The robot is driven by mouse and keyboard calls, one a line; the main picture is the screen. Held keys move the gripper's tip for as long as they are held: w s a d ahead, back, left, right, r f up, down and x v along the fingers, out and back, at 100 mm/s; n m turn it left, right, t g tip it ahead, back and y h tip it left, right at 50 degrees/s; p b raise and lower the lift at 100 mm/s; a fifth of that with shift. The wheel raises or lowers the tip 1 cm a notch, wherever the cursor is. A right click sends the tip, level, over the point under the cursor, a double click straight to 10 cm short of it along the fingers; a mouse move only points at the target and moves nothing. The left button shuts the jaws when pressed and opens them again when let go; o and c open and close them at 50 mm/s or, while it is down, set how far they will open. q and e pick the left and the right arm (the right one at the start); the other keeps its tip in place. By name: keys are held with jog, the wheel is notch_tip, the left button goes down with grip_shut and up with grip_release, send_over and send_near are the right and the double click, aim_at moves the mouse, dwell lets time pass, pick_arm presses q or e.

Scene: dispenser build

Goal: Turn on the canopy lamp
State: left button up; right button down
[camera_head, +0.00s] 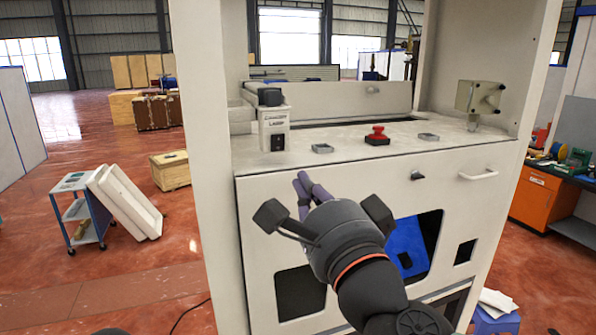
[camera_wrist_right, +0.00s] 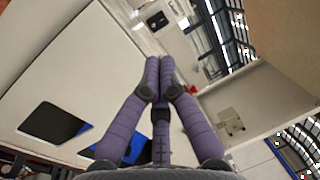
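A small white box labelled as the canopy lamp (camera_head: 274,128) stands at the left front of the white dispenser counter in the head view. It has a dark switch on its front face and a dark top. What appears to be the same box shows near the top of the right wrist view (camera_wrist_right: 156,20). My right gripper (camera_head: 303,183) is in front of the dispenser's front panel, below and slightly right of the box, apart from it. Its purple fingers are together at the tips in the right wrist view (camera_wrist_right: 160,65), with nothing visible between them. My left gripper is not in view.
A red button (camera_head: 377,136) sits mid-counter, between two small grey fittings. A grey box (camera_head: 479,97) is at the right. A handle (camera_head: 478,175) is on the front panel. White uprights (camera_head: 206,150) frame the counter. A cart (camera_head: 80,210) stands at the left.

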aim_at(278, 137)
jog(key=p+x, duration=0.1)
jog(key=x, duration=1.1)
jog(key=shift+w+a, duration=0.1)
jog(key=shift+w, duration=0.2)
jog(key=shift+r, duration=0.1)
jog(key=shift+w+r+p, duration=0.25)
jog(key=shift+r+p, duration=0.1)
jog(key=shift+p, duration=0.1)
jog(key=shift+s, duration=0.2)
jog(key=shift+w+f, duration=0.1)
jog(key=shift+w, duration=0.05)
